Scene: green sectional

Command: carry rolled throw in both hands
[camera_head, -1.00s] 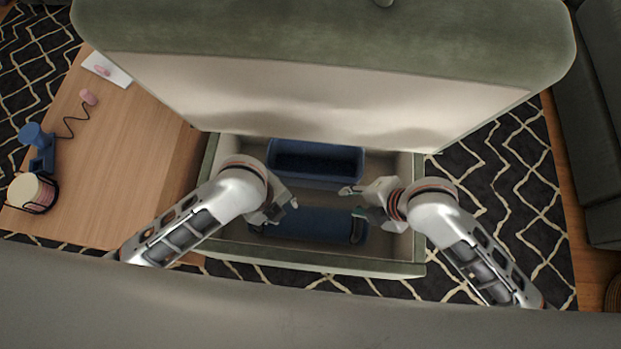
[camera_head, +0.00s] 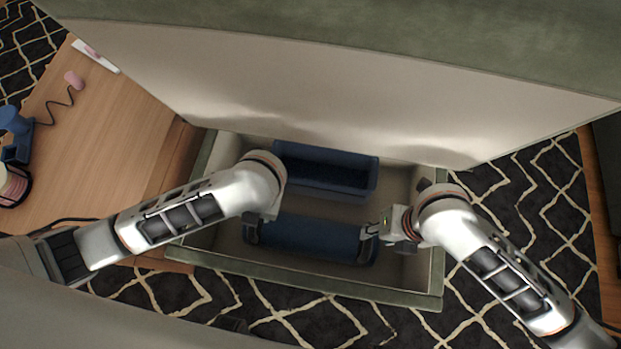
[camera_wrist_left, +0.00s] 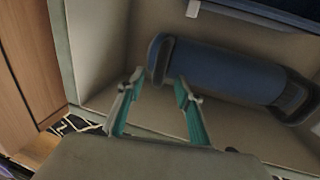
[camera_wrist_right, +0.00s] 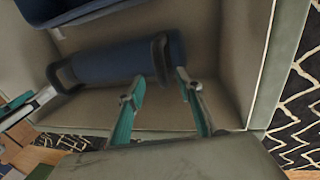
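The rolled throw (camera_head: 310,238) is a dark blue roll with a black strap near each end. It lies along the floor of the open storage box (camera_head: 290,288). My left gripper (camera_wrist_left: 160,82) is open and empty at the roll's left end, its fingertips near the left strap; the left wrist view shows the roll (camera_wrist_left: 220,75) just beyond them. In the head view my left arm hides most of that gripper. My right gripper (camera_head: 372,232) is open at the right end; its fingertips (camera_wrist_right: 157,84) are by the right strap. I cannot tell whether either touches.
A blue bin (camera_head: 325,170) stands in the box behind the roll. The raised pale lid (camera_head: 330,90) leans over the back. A wooden table (camera_head: 100,140) is at the left, with a blue item (camera_head: 15,125) on it. Patterned rug surrounds the box.

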